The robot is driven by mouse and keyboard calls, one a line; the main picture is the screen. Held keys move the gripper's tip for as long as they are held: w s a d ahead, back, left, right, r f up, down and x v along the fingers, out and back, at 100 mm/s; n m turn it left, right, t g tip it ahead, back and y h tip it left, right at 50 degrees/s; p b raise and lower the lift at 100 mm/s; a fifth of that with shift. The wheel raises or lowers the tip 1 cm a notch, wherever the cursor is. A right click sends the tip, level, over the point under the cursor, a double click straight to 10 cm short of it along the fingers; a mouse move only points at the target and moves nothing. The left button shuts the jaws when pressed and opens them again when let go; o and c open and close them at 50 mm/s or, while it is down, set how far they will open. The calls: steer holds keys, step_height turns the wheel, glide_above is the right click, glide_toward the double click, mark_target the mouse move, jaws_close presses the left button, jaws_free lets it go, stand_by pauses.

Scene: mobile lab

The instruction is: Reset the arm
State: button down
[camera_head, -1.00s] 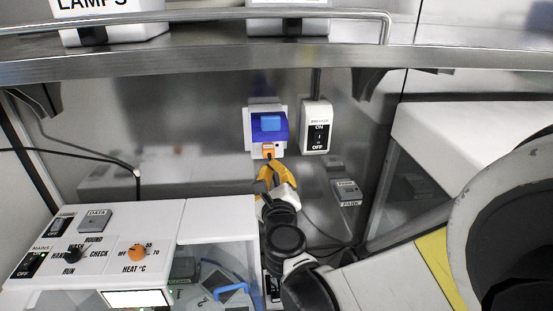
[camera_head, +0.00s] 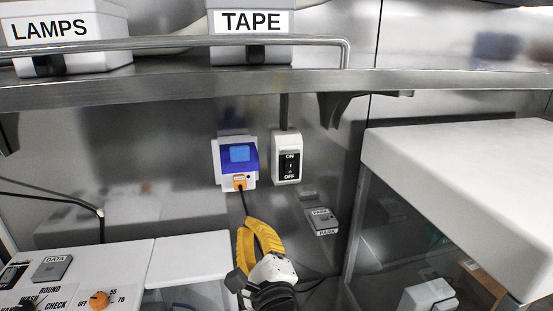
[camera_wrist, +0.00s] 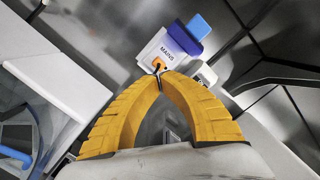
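My gripper (camera_head: 250,222) has yellow ribbed fingers and is below the wall socket, apart from it. In the wrist view the fingertips (camera_wrist: 162,76) come together in front of the socket, and I see no object clearly held. The blue-and-white mains socket (camera_head: 222,163) is on the back wall; it also shows in the wrist view (camera_wrist: 176,42), labelled MAINS. An orange plug (camera_head: 239,183) sits in it. Its dark cable (camera_head: 244,202) runs down towards my fingertips; whether it passes between or behind them cannot be told.
A breaker switch (camera_head: 287,158) is right of the socket, with a grey PARK fixture (camera_head: 321,219) below it. A shelf (camera_head: 180,88) with LAMPS (camera_head: 75,53) and TAPE (camera_head: 285,48) bins hangs above. White equipment stands lower left (camera_head: 120,258) and right (camera_head: 470,165).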

steer(key=s+d+f+n+g+b, duration=0.1)
steer(key=d+f+n+g+b, duration=0.2)
steer(key=d+f+n+b, duration=0.4)
steer(key=s+d+f+n+g+b, duration=0.25)
steer(key=f+n+b, duration=0.35)
steer(key=f+n, duration=0.4)
steer(key=s+d+f+n+g+h+b, duration=0.2)
steer(key=s+d+f+h+b, duration=0.1)
steer(key=d+f, duration=0.4)
steer(key=s+d+f+n+g+h+b, duration=0.2)
steer(key=s+d+f, duration=0.4)
steer(key=d, duration=0.3)
steer(key=shift+d+f+g+h+b, duration=0.4)
steer(key=shift+g+h, duration=0.15)
steer(key=shift+h, duration=0.15)
